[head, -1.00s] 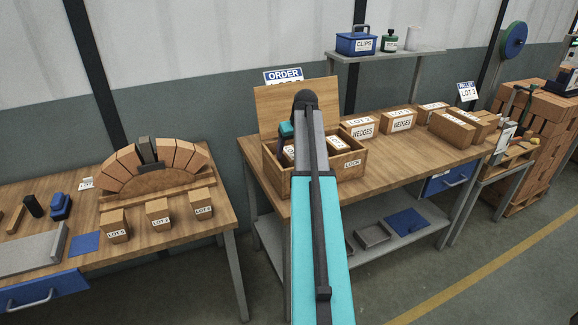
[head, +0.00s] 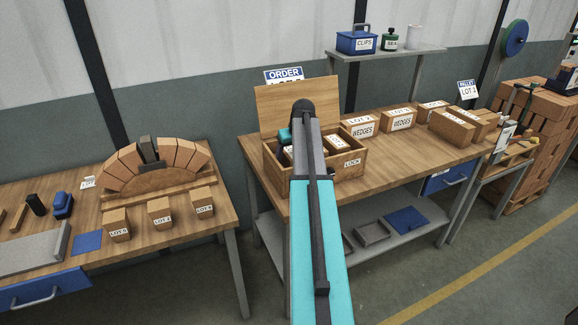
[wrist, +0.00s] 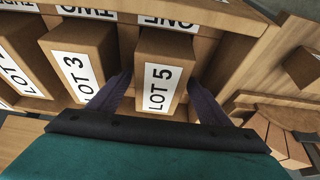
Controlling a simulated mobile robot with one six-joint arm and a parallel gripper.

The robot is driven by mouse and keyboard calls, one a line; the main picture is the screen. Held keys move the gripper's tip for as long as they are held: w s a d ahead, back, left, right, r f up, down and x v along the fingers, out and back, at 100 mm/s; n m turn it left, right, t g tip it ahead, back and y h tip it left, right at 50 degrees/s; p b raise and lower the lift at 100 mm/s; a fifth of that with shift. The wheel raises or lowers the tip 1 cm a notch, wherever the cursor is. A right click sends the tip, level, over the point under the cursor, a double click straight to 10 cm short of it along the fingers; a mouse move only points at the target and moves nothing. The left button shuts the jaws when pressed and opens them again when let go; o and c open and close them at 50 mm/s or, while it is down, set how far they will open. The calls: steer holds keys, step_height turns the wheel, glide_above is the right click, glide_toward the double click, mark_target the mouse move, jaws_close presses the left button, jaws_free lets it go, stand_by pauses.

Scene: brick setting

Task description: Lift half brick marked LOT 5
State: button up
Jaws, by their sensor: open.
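The half brick marked LOT 5 (wrist: 163,72) stands in a compartment of an open wooden crate, its white label facing my wrist camera. My gripper (wrist: 161,100) is open, with one dark finger on each side of this brick. I cannot tell whether the fingers touch it. In the head view the crate (head: 325,182) sits at the left end of the right workbench, and my arm hides the gripper's fingers and part of the crate.
The crate's raised lid (head: 297,103) stands behind. Several boxes marked WEDGES or similar (head: 398,119) lie right of the crate. The left bench (head: 185,238) holds a brick arch (head: 150,168) and three small blocks (head: 160,214). A gap separates the benches.

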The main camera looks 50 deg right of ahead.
steer(key=shift+f, duration=0.2)
steer(key=shift+c, duration=0.2)
steer(key=c, duration=1.6)
steer(key=shift+r, duration=0.1)
steer(key=shift+r+b, duration=1.25)
steer(key=shift+r, duration=3.95)
